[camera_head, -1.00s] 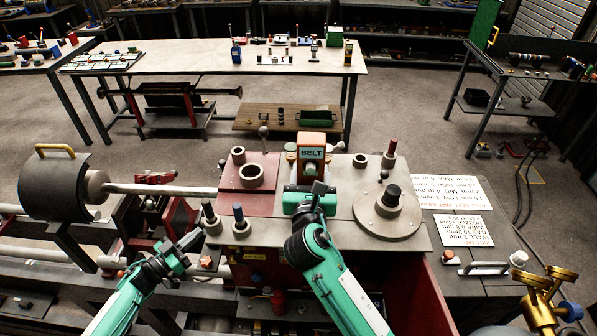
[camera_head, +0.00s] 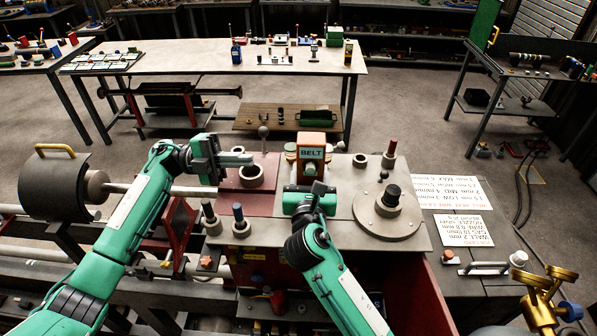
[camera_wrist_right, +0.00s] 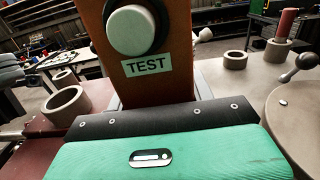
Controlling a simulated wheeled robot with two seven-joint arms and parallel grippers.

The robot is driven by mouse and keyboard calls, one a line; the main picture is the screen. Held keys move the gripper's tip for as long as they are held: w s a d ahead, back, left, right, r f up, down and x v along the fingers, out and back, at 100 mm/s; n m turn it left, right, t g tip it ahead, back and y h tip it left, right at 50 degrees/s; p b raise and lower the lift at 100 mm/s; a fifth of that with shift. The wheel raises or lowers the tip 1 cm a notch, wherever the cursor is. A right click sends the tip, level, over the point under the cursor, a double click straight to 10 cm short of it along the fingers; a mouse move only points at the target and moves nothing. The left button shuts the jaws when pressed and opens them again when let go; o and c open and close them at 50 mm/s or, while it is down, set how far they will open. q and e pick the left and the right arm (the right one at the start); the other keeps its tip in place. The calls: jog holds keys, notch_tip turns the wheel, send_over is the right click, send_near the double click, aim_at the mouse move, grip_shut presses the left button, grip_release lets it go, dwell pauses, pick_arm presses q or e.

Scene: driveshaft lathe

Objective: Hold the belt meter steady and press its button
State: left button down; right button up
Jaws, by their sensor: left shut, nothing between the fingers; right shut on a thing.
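The belt meter (camera_head: 311,152) is an orange-brown upright housing with a BELT label, standing at the back of the lathe's deck. In the right wrist view its brown face (camera_wrist_right: 165,78) fills the upper middle, with a round white button (camera_wrist_right: 131,30) above a TEST label. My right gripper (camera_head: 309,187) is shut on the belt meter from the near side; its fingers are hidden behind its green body. My left gripper (camera_head: 240,159) is shut and empty, left of the meter and apart from it, over the dark red plate near a grey ring.
A grey ring (camera_head: 252,176) and a ball-topped lever (camera_head: 263,133) stand left of the meter. A round disc with a black knob (camera_head: 392,196) lies to the right. Two upright pegs stand in front of the plate. The chuck (camera_head: 52,187) and shaft are at left.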

aim_at(299, 173)
jog(key=shift+f, duration=0.35)
pick_arm(q)
jog(key=d+m, duration=0.1)
jog(key=s+d+r+m+g+y, duration=0.1)
jog(key=m, duration=0.1)
jog(key=d+m+g+y, duration=0.1)
jog(key=m, duration=0.1)
jog(key=shift+s+d+r, duration=0.2)
jog(key=shift+s, duration=0.15)
jog(key=x, duration=1)
jog(key=shift+s+f, duration=0.1)
jog(key=shift+s, duration=0.05)
